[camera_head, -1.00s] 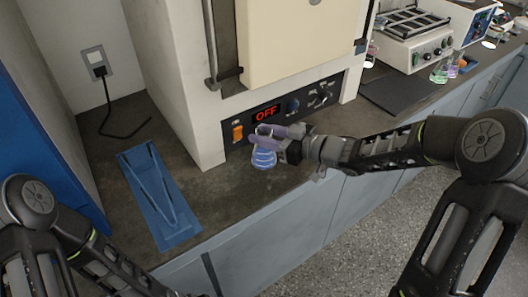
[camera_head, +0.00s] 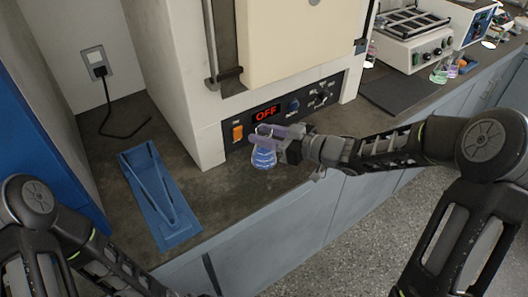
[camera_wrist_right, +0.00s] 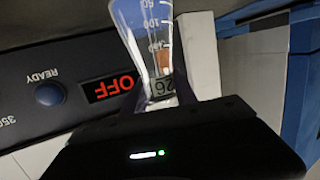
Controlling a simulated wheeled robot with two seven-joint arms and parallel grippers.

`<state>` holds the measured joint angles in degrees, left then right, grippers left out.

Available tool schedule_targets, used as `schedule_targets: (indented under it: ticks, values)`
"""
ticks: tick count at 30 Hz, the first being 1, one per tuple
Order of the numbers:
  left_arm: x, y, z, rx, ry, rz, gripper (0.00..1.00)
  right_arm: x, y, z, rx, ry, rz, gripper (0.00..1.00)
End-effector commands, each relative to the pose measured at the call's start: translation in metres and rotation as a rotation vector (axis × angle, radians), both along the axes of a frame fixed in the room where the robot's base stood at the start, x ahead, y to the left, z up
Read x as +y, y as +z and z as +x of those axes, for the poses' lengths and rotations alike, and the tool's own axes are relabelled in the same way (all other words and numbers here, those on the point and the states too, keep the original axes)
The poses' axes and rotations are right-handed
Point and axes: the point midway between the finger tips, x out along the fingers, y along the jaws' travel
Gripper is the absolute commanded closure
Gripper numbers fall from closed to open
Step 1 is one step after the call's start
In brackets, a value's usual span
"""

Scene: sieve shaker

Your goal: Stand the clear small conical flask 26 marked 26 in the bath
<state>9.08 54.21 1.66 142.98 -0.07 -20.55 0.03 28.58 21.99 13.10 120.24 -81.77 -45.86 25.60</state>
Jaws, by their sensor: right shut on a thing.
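The small conical flask (camera_head: 264,158) is held in front of the OFF panel, close to the counter; I cannot tell if its base touches it. In the right wrist view its clear, graduated body (camera_wrist_right: 147,42) shows with a label marked 26 near the jaws. My right gripper (camera_head: 274,137) is shut on its upper part. My left arm is at the lower left, but its gripper is out of frame. I cannot tell for sure which unit is the bath; a white unit with a blue panel (camera_head: 480,20) is at the top right.
A large white cabinet (camera_head: 180,75) with a control panel stands behind the flask. A blue stand (camera_head: 160,195) lies at left on the counter. A white unit with a rack (camera_head: 413,48), a dark mat (camera_head: 395,95) and several small flasks (camera_head: 440,73) are at right.

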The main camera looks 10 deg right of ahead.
Motion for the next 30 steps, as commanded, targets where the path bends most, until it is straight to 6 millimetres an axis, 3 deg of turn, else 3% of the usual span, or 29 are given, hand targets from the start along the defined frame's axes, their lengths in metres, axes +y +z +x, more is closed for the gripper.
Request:
schedule_targets:
  ticks: [17, 30]
  values:
    - [0.000, 0.001, 0.000, 0.000, 0.000, 0.000, 0.00, 0.000, 0.009, 0.000, -0.003, 0.001, -0.001, 1.00]
    - [0.000, 0.007, 0.000, 0.000, 0.000, 0.000, 0.00, 0.000, 0.044, 0.000, -0.004, 0.001, -0.001, 1.00]
